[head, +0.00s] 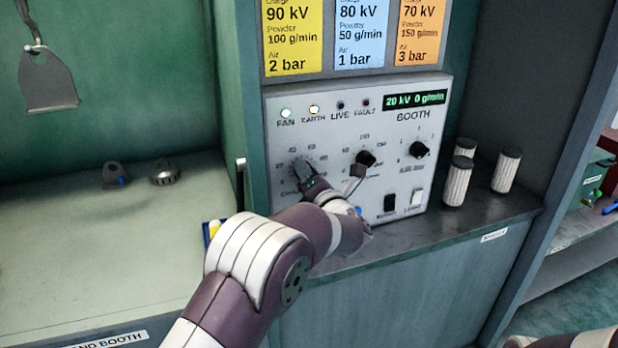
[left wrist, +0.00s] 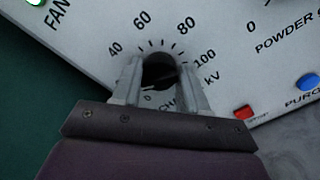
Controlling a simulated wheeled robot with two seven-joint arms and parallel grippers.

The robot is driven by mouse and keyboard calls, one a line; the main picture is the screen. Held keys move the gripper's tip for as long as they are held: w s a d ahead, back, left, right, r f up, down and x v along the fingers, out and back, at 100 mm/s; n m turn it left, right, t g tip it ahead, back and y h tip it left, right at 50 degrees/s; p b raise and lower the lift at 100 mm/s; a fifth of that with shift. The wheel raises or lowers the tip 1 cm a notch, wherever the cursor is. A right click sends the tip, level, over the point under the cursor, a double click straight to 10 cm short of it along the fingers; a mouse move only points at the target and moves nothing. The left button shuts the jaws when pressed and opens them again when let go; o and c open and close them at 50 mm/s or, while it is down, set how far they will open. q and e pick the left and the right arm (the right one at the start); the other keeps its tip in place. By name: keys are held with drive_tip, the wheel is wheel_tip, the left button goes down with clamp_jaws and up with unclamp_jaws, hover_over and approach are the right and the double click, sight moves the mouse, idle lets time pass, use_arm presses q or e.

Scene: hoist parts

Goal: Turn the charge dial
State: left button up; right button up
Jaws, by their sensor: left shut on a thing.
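The charge dial is a black knob (left wrist: 160,70) with a kV scale around it on the white booth control panel (head: 285,145). It also shows in the head view (head: 304,168), partly hidden by my gripper. My left gripper (left wrist: 163,80) has a finger on each side of the knob and is shut on it. In the head view my left gripper (head: 310,180) reaches the panel from below. The green display (head: 415,100) reads 20 kV and 0 g/min. My right gripper is not in view.
Beside the charge dial are the powder dial (head: 365,160) and the air dial (head: 419,150). Rocker switches (head: 390,203) sit below. White ribbed cartridges (head: 506,170) stand on the shelf at right. Yellow, blue and orange cards (head: 361,40) hang above. A metal plate (head: 48,82) hangs at upper left.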

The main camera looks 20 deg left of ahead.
use_arm(q)
drive_tip(key=shift+s+a+f+m+p, duration=0.15)
drive_tip(key=shift+m+p, duration=3.3)
drive_tip(key=shift+m, duration=3.45)
drive_tip(key=shift+w+a+f+m+p, duration=0.1)
drive_tip(key=shift+m+p, duration=3.3)
drive_tip(key=shift+m, duration=3.5)
drive_tip(key=shift+s, duration=0.1)
drive_tip(key=o, duration=1)
drive_tip(key=shift+d+f, duration=0.1)
